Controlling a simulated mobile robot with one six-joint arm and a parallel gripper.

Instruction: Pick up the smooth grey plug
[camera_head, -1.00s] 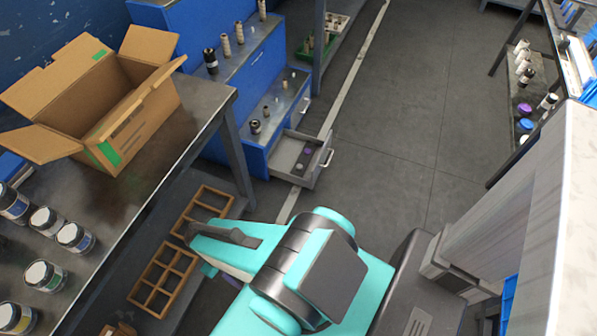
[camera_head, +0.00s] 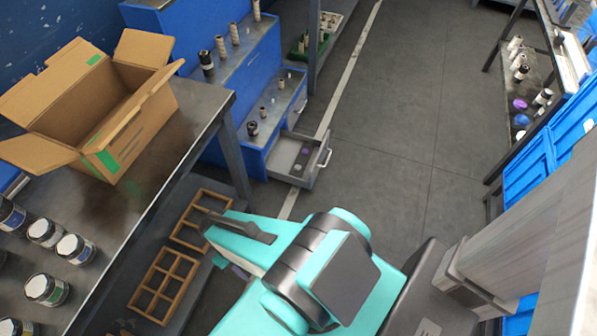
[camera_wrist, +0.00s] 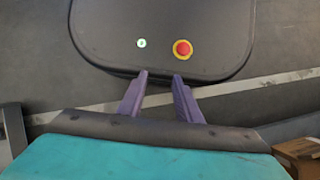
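I cannot pick out the smooth grey plug for sure. An open grey drawer (camera_head: 317,172) in the blue cabinet holds a few very small pieces, one purple (camera_head: 305,150) and one pale grey (camera_head: 298,167). They are too small to identify. My gripper (camera_wrist: 160,75) shows two purple fingers in the wrist view, spread apart with nothing between them. Beyond them is my own dark base with a red button. In the head view my turquoise arm hides most of the gripper, which is well below and in front of the drawer.
A cardboard box (camera_head: 95,110) and several jars (camera_head: 75,248) stand on the left table (camera_head: 150,190). Wooden divided trays (camera_head: 163,283) lie on its lower shelf. Spools and small parts stand on the blue cabinet (camera_head: 235,75). A stocked rack with blue bins (camera_head: 540,160) is at right. The middle floor is clear.

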